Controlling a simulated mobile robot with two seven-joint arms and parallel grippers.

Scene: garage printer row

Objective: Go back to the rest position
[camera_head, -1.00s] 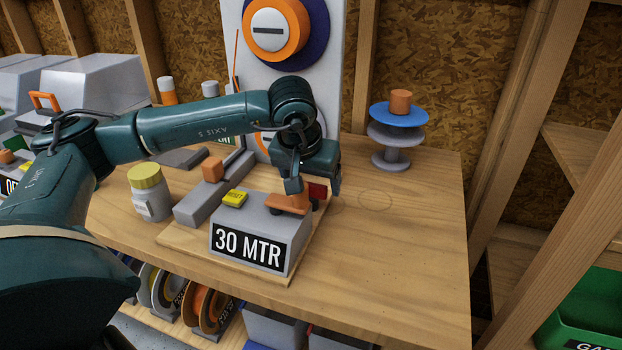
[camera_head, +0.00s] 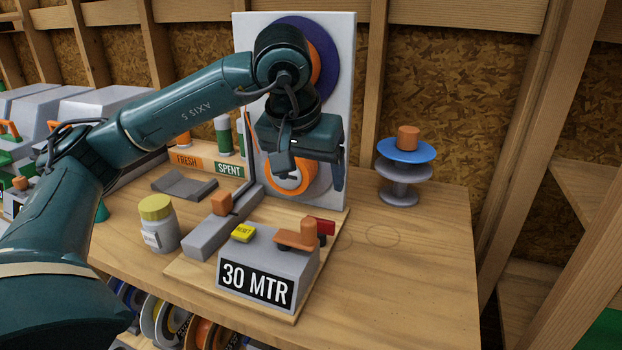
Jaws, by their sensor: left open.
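My left gripper (camera_head: 308,180) is in the camera_head view, open and empty. It hangs above the grey box marked "30 MTR" (camera_head: 257,284), in front of the white upright panel (camera_head: 343,70). Its fingers are clear of the box and of the orange lever (camera_head: 297,240) on top. My left arm comes in from the left edge and bends over the bench. It hides part of the panel and of the orange and purple spool on it. My right gripper is not in view.
On the wooden bench (camera_head: 420,290) stand a jar with a yellow lid (camera_head: 158,225) and a blue and grey spool stand (camera_head: 405,170). The bench's right front is clear. Wooden posts rise at the right.

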